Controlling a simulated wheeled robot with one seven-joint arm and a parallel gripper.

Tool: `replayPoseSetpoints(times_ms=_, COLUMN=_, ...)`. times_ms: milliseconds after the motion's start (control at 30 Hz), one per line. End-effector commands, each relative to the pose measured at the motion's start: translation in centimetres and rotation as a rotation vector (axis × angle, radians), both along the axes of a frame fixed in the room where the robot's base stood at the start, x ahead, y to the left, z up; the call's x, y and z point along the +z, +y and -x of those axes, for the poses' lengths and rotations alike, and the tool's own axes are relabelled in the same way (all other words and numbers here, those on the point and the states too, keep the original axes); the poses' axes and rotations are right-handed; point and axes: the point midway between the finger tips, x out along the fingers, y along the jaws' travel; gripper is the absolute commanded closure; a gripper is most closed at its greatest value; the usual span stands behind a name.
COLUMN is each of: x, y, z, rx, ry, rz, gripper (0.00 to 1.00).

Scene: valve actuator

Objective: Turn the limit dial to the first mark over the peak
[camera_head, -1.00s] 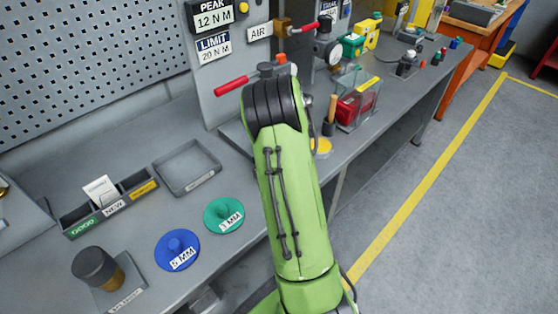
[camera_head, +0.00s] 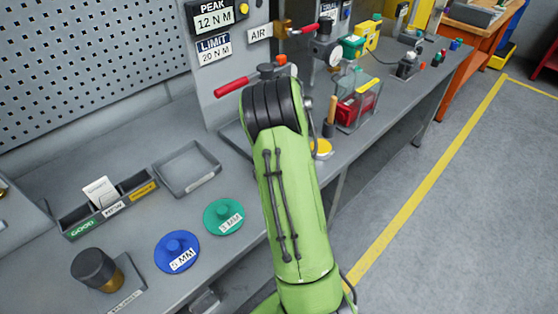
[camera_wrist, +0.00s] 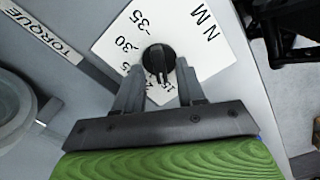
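The black limit dial (camera_wrist: 159,59) sits on a white scale plate (camera_wrist: 205,40) in the wrist view. The plate shows 30, 35 and N M; its lower numbers are partly covered. The dial's exact pointing is too small to tell. My gripper (camera_wrist: 160,72) is open, with its two fingers on either side of the dial's lower part; I cannot tell whether they touch it. In the head view the peak display (camera_head: 213,18) reads 12 N M, and a limit label (camera_head: 214,49) below it reads 20 N M. My arm hides the dial and gripper there.
A TORQUE label (camera_wrist: 45,33) and a round clear rim (camera_wrist: 15,110) lie left of the dial. On the bench are a blue disc (camera_head: 176,251), a green disc (camera_head: 223,216), a grey tray (camera_head: 188,168) and a red-handled lever (camera_head: 235,86) close to my arm.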

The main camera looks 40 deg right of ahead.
Motion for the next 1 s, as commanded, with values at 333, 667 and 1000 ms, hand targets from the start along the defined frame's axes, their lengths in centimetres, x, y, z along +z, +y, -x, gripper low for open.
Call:
replayPoseSetpoints(times_ms=333, x=2.7, y=-0.1, z=0.0, rx=-0.001, ry=-0.003, rz=0.003, gripper=0.61)
replayPoseSetpoints(times_ms=667, x=12.2, y=-0.1, z=0.0, rx=0.0, ry=-0.004, rz=0.002, gripper=0.61)
replayPoseSetpoints(times_ms=1000, x=15.8, y=0.0, z=0.1, rx=0.0, ry=0.002, rz=-0.001, gripper=0.61)
